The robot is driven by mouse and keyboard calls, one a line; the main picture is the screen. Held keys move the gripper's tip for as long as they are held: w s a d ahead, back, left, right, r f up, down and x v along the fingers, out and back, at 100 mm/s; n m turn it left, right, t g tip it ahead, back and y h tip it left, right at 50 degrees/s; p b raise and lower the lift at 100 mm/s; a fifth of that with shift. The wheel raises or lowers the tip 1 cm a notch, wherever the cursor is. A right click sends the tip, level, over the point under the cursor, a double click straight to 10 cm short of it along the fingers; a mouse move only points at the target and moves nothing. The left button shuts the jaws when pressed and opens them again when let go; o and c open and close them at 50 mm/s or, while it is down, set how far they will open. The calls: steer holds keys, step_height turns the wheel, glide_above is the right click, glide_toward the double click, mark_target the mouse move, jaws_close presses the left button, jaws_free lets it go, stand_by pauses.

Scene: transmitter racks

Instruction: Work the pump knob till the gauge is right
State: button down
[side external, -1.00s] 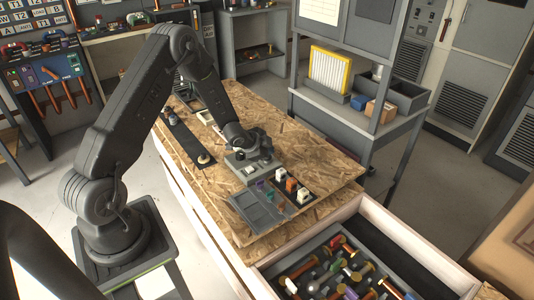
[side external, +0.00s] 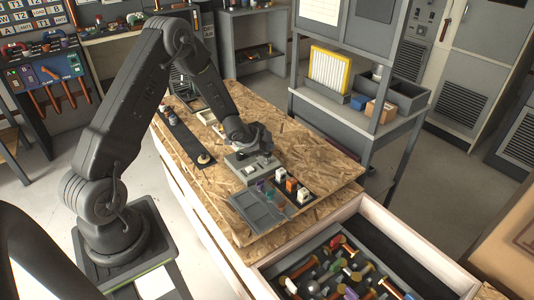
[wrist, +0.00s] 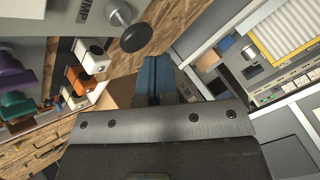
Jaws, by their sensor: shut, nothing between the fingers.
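The pump knob (wrist: 137,37) is a dark round knob on a shiny metal stem in the wrist view. It stands out from a grey panel (wrist: 45,22) that carries partly cut-off pump lettering. My gripper (wrist: 153,68) is shut and empty, its blue fingers together just below and right of the knob, with a gap showing in the picture. In the side external view my gripper (side external: 265,156) is over the grey unit (side external: 241,170) on the bench, and it hides the knob there. I cannot make out a gauge reading.
A flat grey tray (side external: 254,212) lies in front. An open drawer (side external: 365,213) holds many loose parts. The bench's right part is clear.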

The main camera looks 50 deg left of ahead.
steer(key=shift+r, duration=0.3)
steer(key=shift+r, duration=2.45)
steer(key=s+d+r+n+g+y, duration=0.1)
steer(key=s+d+r+n, duration=0.3)
steer(key=r, duration=0.5)
steer(key=s+d+r+n+y, duration=0.1)
steer(key=s+d+r, duration=0.35)
steer(key=r, duration=0.45)
steer(key=s+d+r+n+g+h, duration=0.1)
steer(key=s+d, duration=0.4)
steer(key=s, duration=0.5)
steer(key=s+d+r+n+g+h, duration=0.1)
steer(key=s+d+r+h, duration=0.1)
steer(key=s+d, duration=0.4)
steer(key=s+r, duration=0.1)
steer(key=s, duration=0.3)
steer(key=shift+d+r+n+g, duration=0.2)
steer(key=shift+d+n+g, duration=0.1)
steer(key=shift+n, duration=0.1)
steer(key=shift+a, duration=0.1)
